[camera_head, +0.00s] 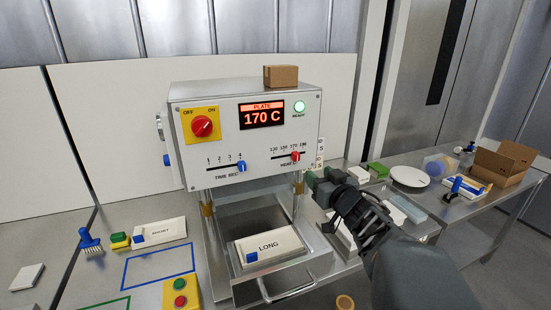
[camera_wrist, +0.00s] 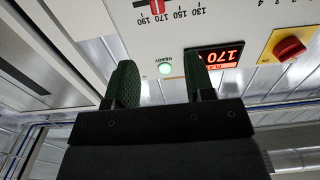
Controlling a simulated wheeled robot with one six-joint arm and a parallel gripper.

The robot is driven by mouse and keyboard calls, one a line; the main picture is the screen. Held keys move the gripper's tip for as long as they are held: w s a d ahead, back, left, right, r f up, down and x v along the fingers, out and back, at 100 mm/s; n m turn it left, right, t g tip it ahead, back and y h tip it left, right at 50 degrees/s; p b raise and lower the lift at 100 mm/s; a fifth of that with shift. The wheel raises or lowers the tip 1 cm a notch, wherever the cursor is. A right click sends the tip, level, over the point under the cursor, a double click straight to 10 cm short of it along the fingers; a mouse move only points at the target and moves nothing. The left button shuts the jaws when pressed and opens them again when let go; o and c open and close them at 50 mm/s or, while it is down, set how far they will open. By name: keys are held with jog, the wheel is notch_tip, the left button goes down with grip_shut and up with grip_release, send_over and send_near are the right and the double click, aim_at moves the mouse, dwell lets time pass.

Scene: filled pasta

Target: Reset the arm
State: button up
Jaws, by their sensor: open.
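My gripper (camera_head: 322,187) is in the air just right of the machine's front, near the heat slider (camera_head: 295,156). In the wrist view my gripper (camera_wrist: 160,82) shows two dark green fingers spread apart with nothing between them. The machine (camera_head: 247,130) is a white box with a red rotary switch on yellow, a red display reading 170 C and a lit green ready lamp (camera_head: 300,107). The lamp also shows in the wrist view (camera_wrist: 165,69). A white block marked LONG (camera_head: 268,247) lies in the pulled-out tray below the machine.
A white SHORT block (camera_head: 158,232), a blue brush (camera_head: 89,241) and a button box (camera_head: 181,294) are on the left of the bench. A plate (camera_head: 410,176) and an open cardboard box (camera_head: 500,164) stand at the right. The tray handle (camera_head: 290,290) juts out in front.

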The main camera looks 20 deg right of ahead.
jog(key=s+d+f+m+g+h, duration=0.45)
jog(key=s+f+g+h, duration=0.25)
jog(key=f+g, duration=0.25)
jog(key=s+a+f+n+g+y, duration=0.2)
jog(key=s+a+y, duration=0.1)
jog(key=a, duration=0.6)
jog(key=s+a+f+n+g+y, duration=0.2)
jog(key=s+a, duration=0.3)
jog(key=a, duration=0.4)
jog(key=shift+s+a+f+y, duration=0.2)
jog(key=shift+a+f+y, duration=0.15)
jog(key=shift+y, duration=0.35)
